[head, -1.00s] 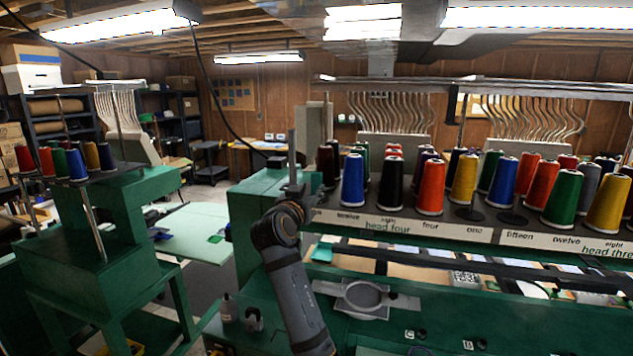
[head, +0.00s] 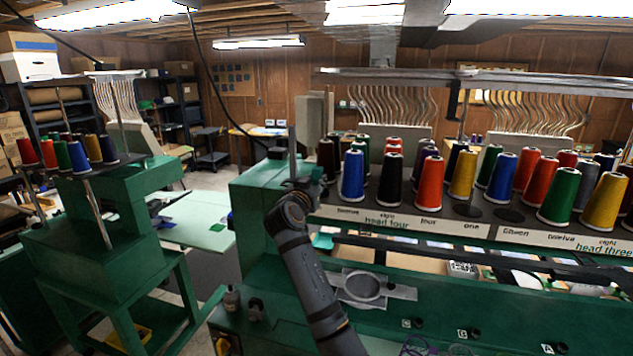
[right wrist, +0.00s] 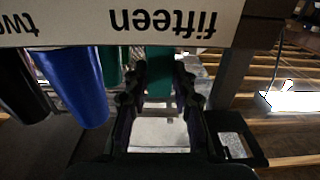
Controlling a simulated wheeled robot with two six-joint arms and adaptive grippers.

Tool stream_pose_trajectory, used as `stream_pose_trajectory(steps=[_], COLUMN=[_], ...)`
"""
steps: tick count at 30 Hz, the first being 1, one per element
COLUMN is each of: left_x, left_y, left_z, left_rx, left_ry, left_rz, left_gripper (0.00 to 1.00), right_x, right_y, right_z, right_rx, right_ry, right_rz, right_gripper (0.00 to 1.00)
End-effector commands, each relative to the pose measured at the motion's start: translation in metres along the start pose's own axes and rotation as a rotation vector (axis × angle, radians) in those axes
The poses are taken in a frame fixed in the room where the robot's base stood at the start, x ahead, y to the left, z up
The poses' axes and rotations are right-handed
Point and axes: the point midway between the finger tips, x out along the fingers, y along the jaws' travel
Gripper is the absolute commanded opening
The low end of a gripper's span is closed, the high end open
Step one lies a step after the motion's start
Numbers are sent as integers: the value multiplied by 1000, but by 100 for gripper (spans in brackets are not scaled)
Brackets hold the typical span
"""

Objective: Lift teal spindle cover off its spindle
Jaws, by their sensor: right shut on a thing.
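My right gripper (head: 307,186) is at the left end of the thread rack in the head view, beside a dark cone and left of a blue cone. In the right wrist view, which looks upside down, its two fingers (right wrist: 160,78) are shut on the teal spindle cover (right wrist: 160,60). The cover stands between the fingers by the rack label "fifteen" (right wrist: 162,22). The rack hides part of the cover, and I cannot tell whether a spindle is still inside it. In the head view the gripper mostly hides the cover. My left gripper is not in view.
A blue cone (head: 352,177) and a black cone (head: 391,180) stand close to the right of the gripper, with several more cones along the rack. The green machine body (head: 258,205) is at its left. Above the rack runs a metal rail (head: 400,78).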

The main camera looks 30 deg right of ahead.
Motion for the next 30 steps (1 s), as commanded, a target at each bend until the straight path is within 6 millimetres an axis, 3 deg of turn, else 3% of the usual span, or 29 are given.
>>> stream_pose_trajectory(steps=[8, 24, 30], left_x=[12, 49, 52], left_y=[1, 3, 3], left_z=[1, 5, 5], left_rx=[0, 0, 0], left_ry=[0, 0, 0], left_rz=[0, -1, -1], left_gripper=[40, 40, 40], right_x=[0, 0, 0], right_y=[0, 0, -1], right_z=[-23, -147, -173], right_rx=[4, 2, 0], right_ry=[2, 1, -1], right_rz=[0, -1, -1], right_gripper=[10, 10, 10])
